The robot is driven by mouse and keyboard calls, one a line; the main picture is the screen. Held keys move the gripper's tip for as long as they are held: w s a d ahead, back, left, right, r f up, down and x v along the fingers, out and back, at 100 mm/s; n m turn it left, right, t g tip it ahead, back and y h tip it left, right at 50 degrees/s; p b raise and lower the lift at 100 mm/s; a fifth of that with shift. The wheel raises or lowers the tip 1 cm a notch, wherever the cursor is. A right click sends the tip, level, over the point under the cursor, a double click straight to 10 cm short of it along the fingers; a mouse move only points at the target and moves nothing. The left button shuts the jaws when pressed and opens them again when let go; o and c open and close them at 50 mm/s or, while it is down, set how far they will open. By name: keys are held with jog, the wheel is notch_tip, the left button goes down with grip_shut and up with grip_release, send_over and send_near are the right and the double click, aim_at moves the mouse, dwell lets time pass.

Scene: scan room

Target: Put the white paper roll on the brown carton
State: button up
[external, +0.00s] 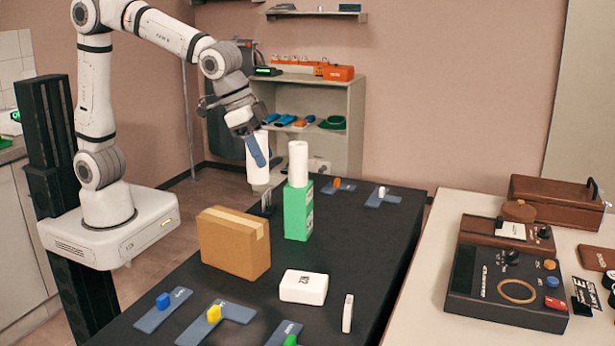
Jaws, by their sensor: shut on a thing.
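My gripper (257,152) is shut on a white paper roll (258,176), one blue-grey finger lying across its near side. The roll is nearly upright, at the far end of the dark table, left of the green box. The brown carton (228,244) stands on the table nearer the camera, with a pale tape strip along its top. Its top is bare. The gripper and roll are above and beyond the carton, apart from it. A second white roll (298,164) stands upright on the green box (298,210).
Blue-grey plates with coloured knobs lie along the near edge (216,321) and far end (338,187). Open table lies right of the green box.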

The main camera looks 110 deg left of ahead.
jog(key=s+d, duration=0.2)
jog(key=s, duration=0.4)
send_over(235, 218)
jog(key=shift+m, duration=0.4)
notch_tip(235, 218, down, 10)
jog(key=shift+r, duration=0.25)
jog(key=shift+f, duration=0.15)
jog(key=o, duration=1)
